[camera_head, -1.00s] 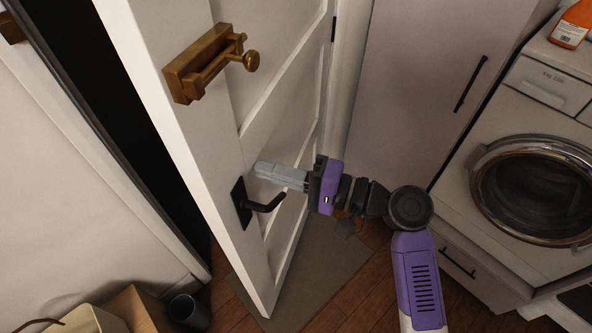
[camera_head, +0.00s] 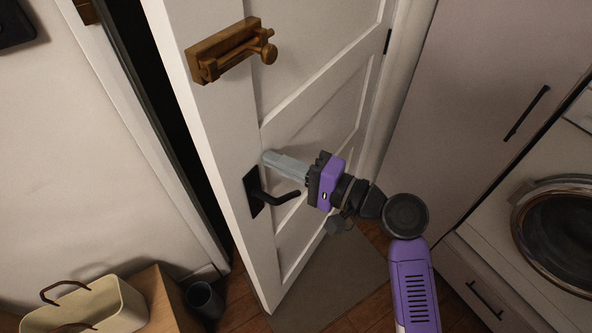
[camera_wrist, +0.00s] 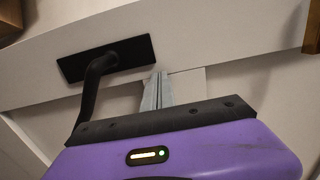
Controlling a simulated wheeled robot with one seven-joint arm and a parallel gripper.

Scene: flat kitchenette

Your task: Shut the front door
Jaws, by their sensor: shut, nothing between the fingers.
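The white panelled front door (camera_head: 220,135) stands partly open, with a dark gap between its free edge and the frame on the left. It carries a black lever handle (camera_head: 272,198) and a brass latch (camera_head: 230,50) above it. My gripper (camera_head: 268,159) is shut and empty. Its grey fingertips are at the door's face, just above and right of the handle; they look to touch it. In the wrist view the fingers (camera_wrist: 160,77) reach the door's surface beside the black handle (camera_wrist: 98,75).
The door frame (camera_head: 150,135) stands left of the gap. A bench with a cream basket (camera_head: 95,305) and a dark cup (camera_head: 204,300) are at the lower left. A grey mat (camera_head: 335,290) lies under the door. A cabinet (camera_head: 480,90) and washing machine (camera_head: 560,240) are at the right.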

